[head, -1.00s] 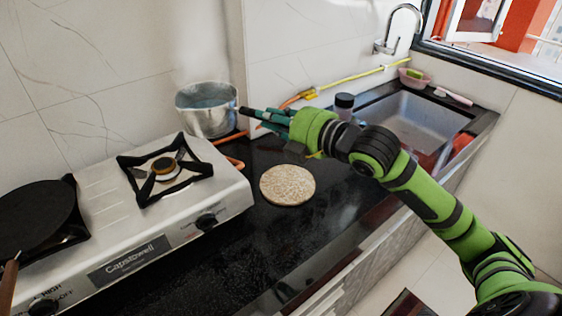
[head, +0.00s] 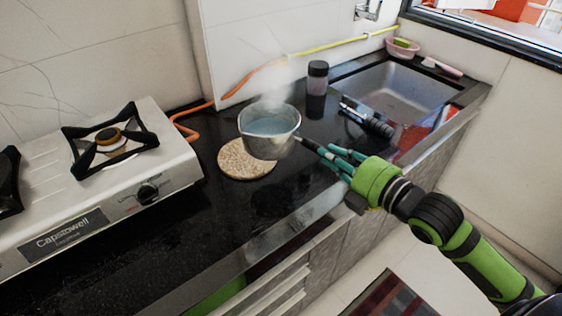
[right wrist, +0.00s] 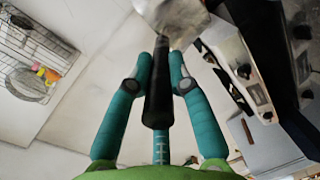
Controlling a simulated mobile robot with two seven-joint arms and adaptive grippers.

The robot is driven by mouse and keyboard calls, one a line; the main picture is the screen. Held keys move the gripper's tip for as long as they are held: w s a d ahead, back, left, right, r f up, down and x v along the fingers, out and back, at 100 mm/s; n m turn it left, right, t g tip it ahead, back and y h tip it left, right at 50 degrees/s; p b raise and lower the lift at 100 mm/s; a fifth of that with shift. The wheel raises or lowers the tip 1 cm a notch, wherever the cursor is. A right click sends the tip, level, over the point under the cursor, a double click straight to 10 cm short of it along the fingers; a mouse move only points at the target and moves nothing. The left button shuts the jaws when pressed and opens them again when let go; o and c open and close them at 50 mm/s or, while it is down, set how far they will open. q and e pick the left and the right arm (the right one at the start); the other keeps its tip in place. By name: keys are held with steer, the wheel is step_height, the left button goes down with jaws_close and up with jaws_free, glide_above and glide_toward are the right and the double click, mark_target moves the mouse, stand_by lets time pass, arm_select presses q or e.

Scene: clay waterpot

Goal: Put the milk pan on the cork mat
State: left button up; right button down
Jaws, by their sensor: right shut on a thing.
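The milk pan (head: 270,133) is a small metal pot holding bluish liquid, with steam above it. It is over the right part of the round cork mat (head: 233,164), which lies on the black counter. I cannot tell for sure whether the pan touches the mat. My right gripper (head: 332,156) is shut on the pan's dark handle, to the right of the pan. In the right wrist view the handle (right wrist: 158,90) runs between the fingers, and part of the pan (right wrist: 172,18) shows at the top. My left gripper is not in view.
A gas stove (head: 95,180) stands on the left with an empty burner (head: 110,140). A dark-lidded jar (head: 317,78) stands behind the pan, and a sink (head: 405,90) is at the back right. An orange hose (head: 240,82) runs along the wall. The counter's front is clear.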

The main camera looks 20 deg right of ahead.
mark_target(287, 150)
steer(key=w+a+f, duration=0.1)
steer(key=w, duration=0.2)
steer(key=w+a+f, duration=0.3)
steer(key=w+f, duration=0.1)
steer(key=w, duration=0.1)
steer(key=shift+w+a+f+p, duration=0.2)
steer(key=shift+w+a+p, duration=0.1)
steer(key=shift+w+p, duration=0.1)
steer(key=shift+w+a+f, duration=0.1)
steer(key=shift+f, duration=2.2)
steer(key=c, duration=1.6)
jaws_free()
steer(key=shift+f, duration=0.2)
steer(key=o, duration=0.5)
